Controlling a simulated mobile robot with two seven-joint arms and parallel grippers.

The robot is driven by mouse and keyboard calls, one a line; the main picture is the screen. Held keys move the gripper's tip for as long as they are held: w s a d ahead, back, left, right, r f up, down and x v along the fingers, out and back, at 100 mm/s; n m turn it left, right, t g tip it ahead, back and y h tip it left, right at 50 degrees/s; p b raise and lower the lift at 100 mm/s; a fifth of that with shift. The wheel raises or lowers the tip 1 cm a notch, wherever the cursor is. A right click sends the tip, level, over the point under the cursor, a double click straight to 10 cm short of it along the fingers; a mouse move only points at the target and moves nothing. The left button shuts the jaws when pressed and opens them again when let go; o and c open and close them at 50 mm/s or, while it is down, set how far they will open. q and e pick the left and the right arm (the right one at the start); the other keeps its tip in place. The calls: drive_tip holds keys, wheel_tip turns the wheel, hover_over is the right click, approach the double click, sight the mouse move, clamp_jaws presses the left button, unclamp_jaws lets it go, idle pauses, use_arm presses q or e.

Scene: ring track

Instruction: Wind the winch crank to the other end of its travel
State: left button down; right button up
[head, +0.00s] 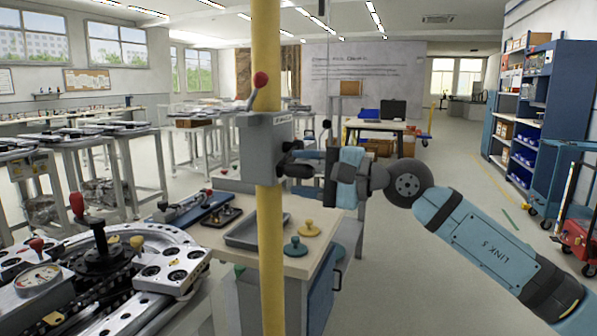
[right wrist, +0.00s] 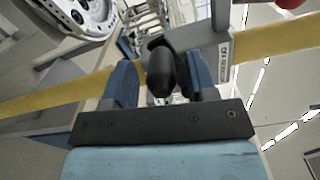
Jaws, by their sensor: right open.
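A grey winch box (head: 258,148) is fixed to a yellow post in the middle of the head view. It also shows in the right wrist view (right wrist: 204,32). A black crank handle (head: 293,146) sticks out from its right side. In the right wrist view the rounded black grip (right wrist: 161,72) lies between my two blue fingers. My right gripper (head: 297,163) is open around this grip; whether a finger touches it I cannot tell. A lever with a red knob (head: 260,79) rises from the box top. My left gripper is not in view.
The yellow post (head: 269,230) stands close before a bench (head: 318,262) with a grey tray (head: 256,238) and green and yellow knobbed pieces. A ring-shaped machine (head: 160,262) fills the lower left.

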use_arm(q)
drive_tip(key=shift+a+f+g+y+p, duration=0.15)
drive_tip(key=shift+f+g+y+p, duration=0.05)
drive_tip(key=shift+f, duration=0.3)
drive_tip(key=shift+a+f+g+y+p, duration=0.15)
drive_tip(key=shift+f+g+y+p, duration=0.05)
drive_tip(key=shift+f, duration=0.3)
use_arm(e)
drive_tip(key=v, duration=1.2)
drive_tip(key=shift+d, duration=0.3)
drive_tip(key=shift+s, duration=0.1)
